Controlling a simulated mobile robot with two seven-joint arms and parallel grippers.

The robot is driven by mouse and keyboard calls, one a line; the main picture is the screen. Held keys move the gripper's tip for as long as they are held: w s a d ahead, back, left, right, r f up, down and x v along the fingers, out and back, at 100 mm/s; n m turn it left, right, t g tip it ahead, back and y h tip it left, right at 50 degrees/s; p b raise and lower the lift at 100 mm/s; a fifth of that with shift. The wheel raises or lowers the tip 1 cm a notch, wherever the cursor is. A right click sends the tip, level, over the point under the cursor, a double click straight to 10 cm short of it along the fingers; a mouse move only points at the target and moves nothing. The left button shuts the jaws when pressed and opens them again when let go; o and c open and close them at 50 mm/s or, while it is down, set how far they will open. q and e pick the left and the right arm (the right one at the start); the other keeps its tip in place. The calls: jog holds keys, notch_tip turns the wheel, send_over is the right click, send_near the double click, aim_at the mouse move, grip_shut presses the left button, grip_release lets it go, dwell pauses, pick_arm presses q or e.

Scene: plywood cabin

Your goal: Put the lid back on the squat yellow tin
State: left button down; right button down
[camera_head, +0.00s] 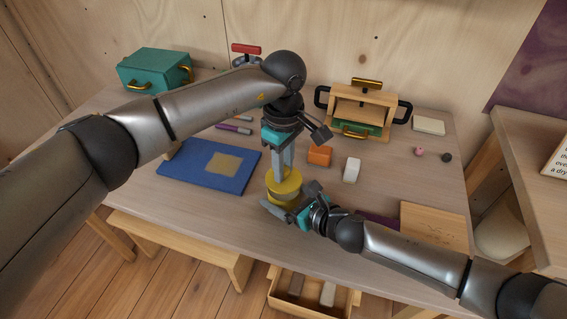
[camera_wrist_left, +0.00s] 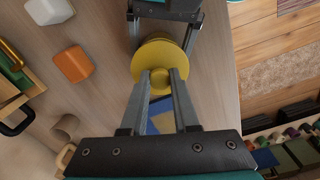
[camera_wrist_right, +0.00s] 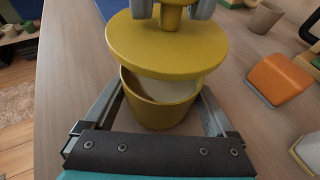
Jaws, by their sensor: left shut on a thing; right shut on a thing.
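The squat yellow tin (camera_wrist_right: 160,102) stands upright on the table, its pale inside showing through a gap under the lid. My right gripper (camera_head: 279,207) is shut around the tin's sides, one finger on each side. The round yellow lid (camera_wrist_right: 165,48) hangs just above the tin, slightly off to one side and apart from it at the near rim. My left gripper (camera_wrist_left: 160,78) is shut on the lid's knob from above. In the head view the lid (camera_head: 284,182) hides most of the tin.
An orange block (camera_head: 319,156) and a white block (camera_head: 351,170) lie right of the tin. A blue mat (camera_head: 205,181) lies left. A wooden box with black handles (camera_head: 362,108) stands behind. An open drawer (camera_head: 312,289) juts out below the table's front edge.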

pick_arm(q)
jog(key=shift+f, duration=0.85)
jog(key=shift+f, duration=0.65)
jog(key=c, duration=0.6)
grip_release()
notch_tip(320, 180, up, 12)
jog(key=shift+r, duration=0.1)
